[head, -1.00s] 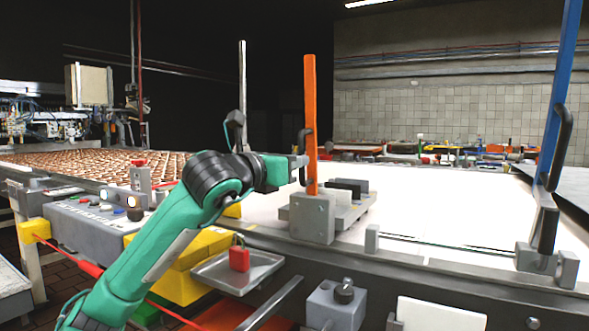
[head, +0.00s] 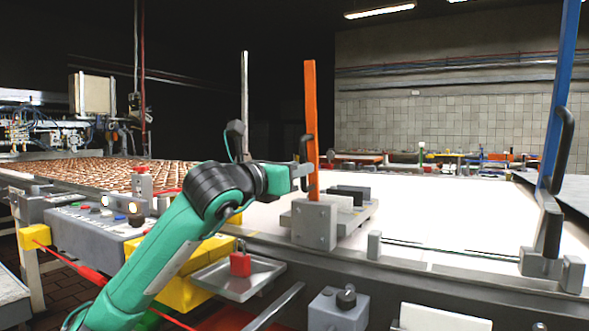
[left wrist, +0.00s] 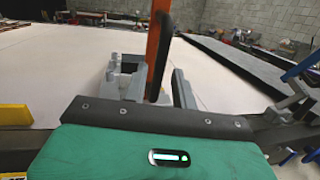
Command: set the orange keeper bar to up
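The orange keeper bar (head: 311,110) stands nearly upright, its top leaning very slightly left, in a grey bracket block (head: 314,224) at the near edge of the white belt. A dark handle (head: 303,149) is on its left side. My left gripper (head: 301,178) is at the lower part of the bar, beside or below the handle; I cannot tell whether it touches. In the left wrist view the orange bar (left wrist: 155,52) and its black handle (left wrist: 164,45) rise beyond the gripper's green body. My right gripper is out of view.
A blue bar (head: 562,90) with a black handle stands at the right. A control box (head: 90,228) and yellow guards are at the left. The white belt (head: 430,212) is mostly clear.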

